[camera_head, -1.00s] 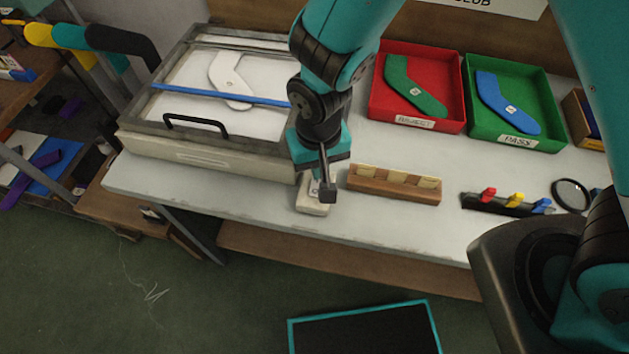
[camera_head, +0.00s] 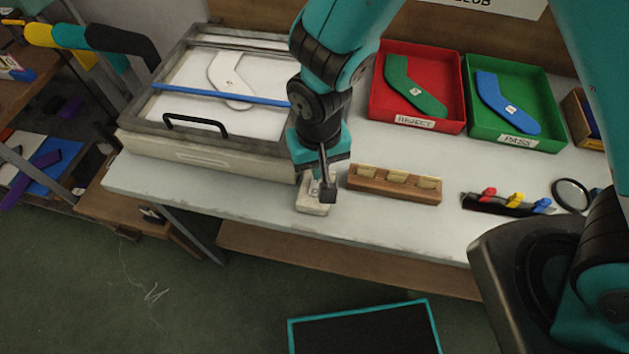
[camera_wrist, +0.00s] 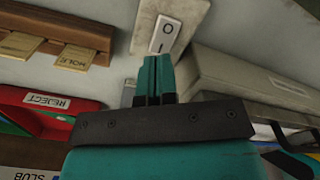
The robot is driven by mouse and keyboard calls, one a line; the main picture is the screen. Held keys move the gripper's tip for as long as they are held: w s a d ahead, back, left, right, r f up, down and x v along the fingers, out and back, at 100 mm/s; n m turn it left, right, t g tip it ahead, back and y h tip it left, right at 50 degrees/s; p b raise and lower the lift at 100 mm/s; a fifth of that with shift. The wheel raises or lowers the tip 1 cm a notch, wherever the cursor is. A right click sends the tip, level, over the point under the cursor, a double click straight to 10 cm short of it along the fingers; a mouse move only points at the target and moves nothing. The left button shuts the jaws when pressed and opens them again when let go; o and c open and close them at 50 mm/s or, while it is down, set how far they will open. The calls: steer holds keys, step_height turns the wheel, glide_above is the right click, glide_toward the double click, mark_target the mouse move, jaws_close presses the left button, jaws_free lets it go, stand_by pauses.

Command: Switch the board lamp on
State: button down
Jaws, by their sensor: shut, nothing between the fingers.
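A pale switch box (camera_head: 313,205) lies near the front edge of the table, in front of the lamp board. In the wrist view its white rocker (camera_wrist: 166,33) carries an O and an I, with the I end nearer my fingers. My gripper (camera_wrist: 157,58) is shut and empty, its fingertips close to the I end; I cannot tell whether they touch it. In the head view my gripper (camera_head: 327,191) partly covers the box. The lamp board (camera_head: 195,88) is a framed white panel at left with a white sock shape (camera_head: 231,78) on it. I cannot tell whether it is lit.
A wooden block with card slots (camera_head: 394,187) stands just right of the switch. Behind it are a red REJECT tray (camera_head: 402,123) and a green PASS tray (camera_head: 516,142). A rack with coloured clips (camera_head: 510,206) and a magnifier (camera_head: 571,195) are at right.

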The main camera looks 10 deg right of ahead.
steer(key=shift+f+b, duration=0.85)
steer(key=shift+f, duration=0.45)
stand_by(0.4)
steer(key=shift+r, duration=0.1)
step_height(320, 180, up, 7)
steer(key=p, duration=0.6)
stand_by(0.5)
steer(key=s+d+r+n+y, duration=0.1)
steer(key=s+d+r, duration=0.2)
steer(key=r, duration=0.5)
steer(key=s+d+r+n+y, duration=0.1)
steer(key=s+d+r+n, duration=0.1)
steer(key=r, duration=0.6)
steer(key=s+d+r+n+y, duration=0.2)
steer(key=s+d+r, duration=0.2)
steer(key=r, duration=0.4)
steer(key=shift+s+d, duration=0.4)
steer(key=shift+s, duration=0.3)
